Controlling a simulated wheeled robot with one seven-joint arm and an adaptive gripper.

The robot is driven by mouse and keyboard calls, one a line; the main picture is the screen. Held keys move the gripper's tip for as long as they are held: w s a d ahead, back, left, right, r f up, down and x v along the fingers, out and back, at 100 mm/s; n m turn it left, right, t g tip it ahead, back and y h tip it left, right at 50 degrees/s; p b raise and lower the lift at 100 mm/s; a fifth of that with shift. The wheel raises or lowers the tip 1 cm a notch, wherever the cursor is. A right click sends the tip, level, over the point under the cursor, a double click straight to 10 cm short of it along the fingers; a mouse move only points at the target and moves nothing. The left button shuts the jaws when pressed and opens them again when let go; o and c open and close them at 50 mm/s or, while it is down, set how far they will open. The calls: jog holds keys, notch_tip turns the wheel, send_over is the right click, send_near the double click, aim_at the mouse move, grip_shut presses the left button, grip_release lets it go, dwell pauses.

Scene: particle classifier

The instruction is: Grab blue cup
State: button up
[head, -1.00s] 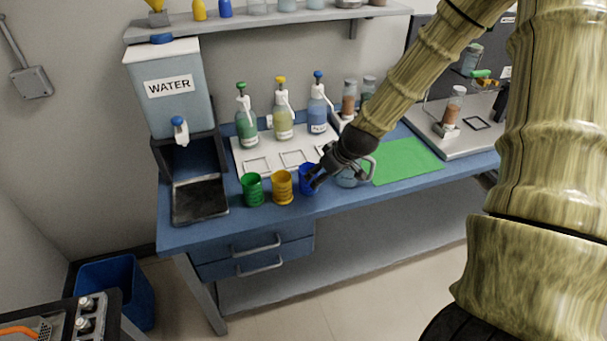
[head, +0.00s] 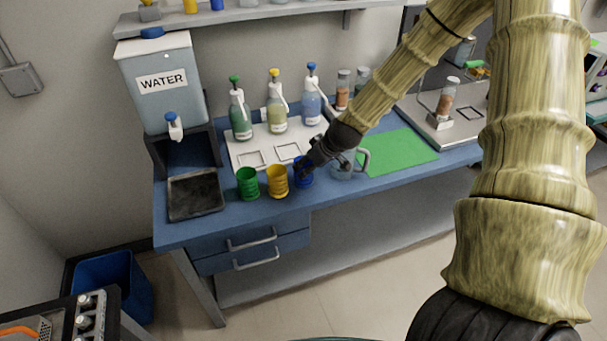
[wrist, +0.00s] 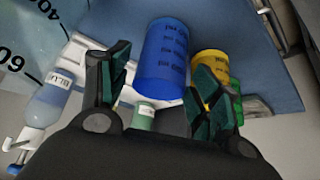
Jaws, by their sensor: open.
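The blue cup (head: 303,172) stands on the blue bench, to the right of the yellow cup (head: 277,181) and the green cup (head: 248,183). My gripper (head: 308,168) is at the blue cup and partly covers it in the head view. In the wrist view the blue cup (wrist: 166,62) lies between the two spread fingers of my gripper (wrist: 160,88), with room on both sides. The yellow cup (wrist: 209,66) shows just behind the right finger, with part of the green cup behind it.
A clear glass beaker with a handle (head: 345,165) stands close to the right of my gripper. Several pump bottles (head: 278,108) stand on a white tray behind. A green mat (head: 400,152) lies at the right. The water dispenser (head: 165,85) is at the left.

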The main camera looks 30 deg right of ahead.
jog(key=shift+p+x, duration=0.8)
jog(key=shift+x, duration=1.8)
jog(key=shift+a, duration=0.15)
jog(key=c, duration=0.8)
